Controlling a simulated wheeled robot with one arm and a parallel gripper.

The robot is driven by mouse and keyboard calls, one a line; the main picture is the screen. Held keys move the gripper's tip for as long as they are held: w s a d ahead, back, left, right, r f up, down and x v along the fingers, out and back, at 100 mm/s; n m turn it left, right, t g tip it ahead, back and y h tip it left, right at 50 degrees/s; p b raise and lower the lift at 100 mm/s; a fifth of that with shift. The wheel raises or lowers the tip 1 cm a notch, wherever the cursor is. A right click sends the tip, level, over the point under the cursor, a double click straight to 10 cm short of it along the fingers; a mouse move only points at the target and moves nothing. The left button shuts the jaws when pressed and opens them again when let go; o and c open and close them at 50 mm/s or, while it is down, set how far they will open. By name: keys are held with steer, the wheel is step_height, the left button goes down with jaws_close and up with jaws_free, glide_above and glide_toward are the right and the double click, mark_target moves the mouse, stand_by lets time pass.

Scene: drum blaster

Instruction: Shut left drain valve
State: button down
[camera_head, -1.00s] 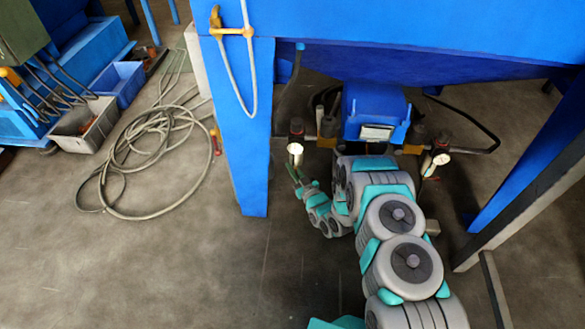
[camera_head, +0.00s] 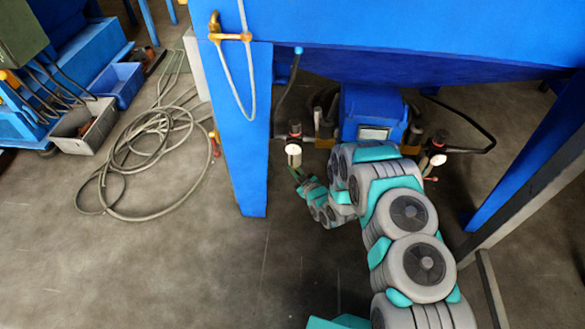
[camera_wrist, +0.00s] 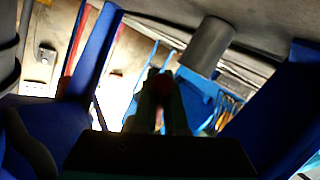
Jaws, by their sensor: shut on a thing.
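The left filter-and-gauge unit (camera_head: 294,150) hangs under the blue machine, left of the blue box (camera_head: 372,112). My gripper (camera_head: 297,174) is just below this unit, small and partly dark in the head view. In the wrist view my gripper's fingers (camera_wrist: 160,100) are close together, with a small dark red piece (camera_wrist: 163,84) between their tips. The gripper is shut on this piece, which appears to be the left drain valve's handle. The valve's body and how far it is turned cannot be made out. My arm hides part of the area beside the blue box.
A second gauge unit (camera_head: 438,159) with a red-tipped lever (camera_head: 430,179) is on the right. A blue machine leg (camera_head: 250,150) stands left of my gripper, and another (camera_head: 535,150) stands at right. A coiled hose (camera_head: 140,165) lies on the floor at left.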

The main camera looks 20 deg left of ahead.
steer(key=shift+w+d+r+n+h+b, duration=0.15)
steer(key=shift+d+n+h+b, duration=0.3)
steer(key=shift+n+h+b, duration=0.65)
steer(key=shift+w+d+r+n+h+b, duration=0.1)
steer(key=shift+d+r+n+h+b, duration=0.25)
steer(key=shift+n+h+b, duration=0.75)
steer(key=shift+w+d+r+n+h+b, duration=0.15)
steer(key=shift+d+n+h+b, duration=0.35)
steer(key=shift+n+h+b, duration=0.6)
steer(key=shift+s, duration=0.1)
steer(key=c, duration=1)
jaws_free()
